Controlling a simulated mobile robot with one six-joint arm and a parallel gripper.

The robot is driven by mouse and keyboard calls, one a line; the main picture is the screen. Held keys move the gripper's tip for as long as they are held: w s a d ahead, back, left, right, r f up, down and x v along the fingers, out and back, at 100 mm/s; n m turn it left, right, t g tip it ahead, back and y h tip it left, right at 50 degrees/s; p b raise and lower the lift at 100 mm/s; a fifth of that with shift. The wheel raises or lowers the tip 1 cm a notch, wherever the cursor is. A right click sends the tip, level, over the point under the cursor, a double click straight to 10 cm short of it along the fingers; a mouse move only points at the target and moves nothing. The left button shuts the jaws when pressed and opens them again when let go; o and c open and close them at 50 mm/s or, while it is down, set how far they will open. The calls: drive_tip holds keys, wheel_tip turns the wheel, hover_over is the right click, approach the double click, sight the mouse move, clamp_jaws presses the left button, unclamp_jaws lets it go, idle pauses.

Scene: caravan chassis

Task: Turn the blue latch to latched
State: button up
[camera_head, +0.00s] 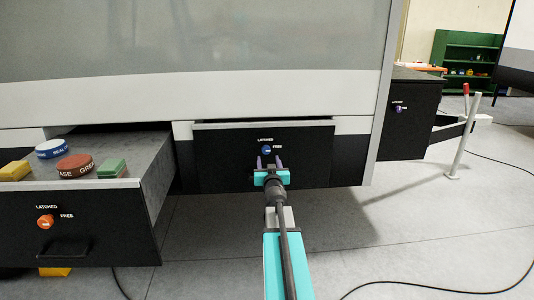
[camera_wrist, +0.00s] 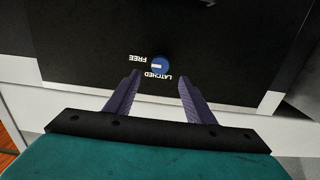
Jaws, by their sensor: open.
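The blue latch (camera_head: 266,150) is a small round knob on the front of the black closed middle drawer (camera_head: 225,168). It also shows in the wrist view (camera_wrist: 160,64), where its white mark lies sideways, toward the FREE label (camera_wrist: 138,58). The LATCHED label (camera_head: 265,139) is above the knob in the head view. My gripper (camera_head: 268,163) is open and empty, its purple fingers pointing at the drawer front. In the wrist view the fingertips (camera_wrist: 159,77) are spread to either side, just short of the knob. I cannot tell the exact gap to the panel.
At left an open drawer (camera_head: 150,200) with an orange latch (camera_head: 45,222) sticks out, holding a blue tin, a red tin and yellow and green blocks. At right is a black box (camera_head: 410,120) with a purple latch (camera_head: 398,109).

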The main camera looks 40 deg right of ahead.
sight(267, 151)
drive_tip(key=shift+x, duration=4.5)
drive_tip(key=c, duration=1)
drive_tip(key=shift+d, duration=0.15)
drive_tip(key=shift+c, duration=0.3)
